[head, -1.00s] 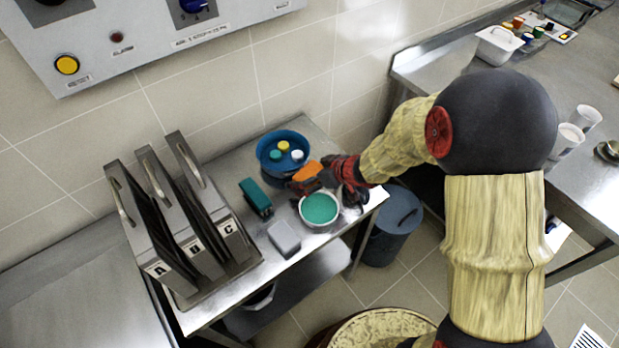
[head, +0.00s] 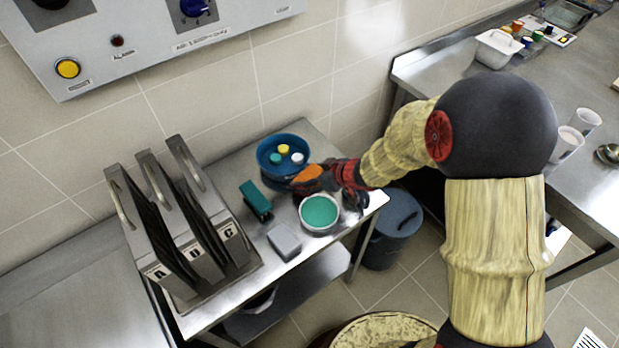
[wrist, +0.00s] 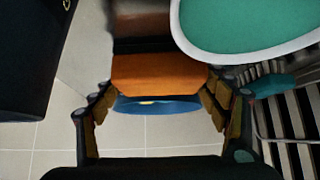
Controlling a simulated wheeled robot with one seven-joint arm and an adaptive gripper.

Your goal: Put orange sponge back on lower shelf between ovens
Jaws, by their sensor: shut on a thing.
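The orange sponge (head: 307,172) is in my gripper (head: 318,180), above the small steel table between the blue bowl and the white bowl. The wrist view shows the orange sponge (wrist: 160,73) between the two fingers of my gripper (wrist: 160,92), which are shut on it. My gripper partly covers the sponge in the head view. The lower shelf (head: 305,285) shows under the small table's front edge; much of it is hidden by the tabletop. I cannot make out any ovens.
The blue bowl (head: 270,148) holds coloured round pieces. A white bowl with green contents (head: 320,211), a grey block (head: 284,240) and a teal block (head: 255,197) stand close by. An upright rack (head: 190,225) fills the table's left end. A blue-grey bin (head: 395,225) stands at the right.

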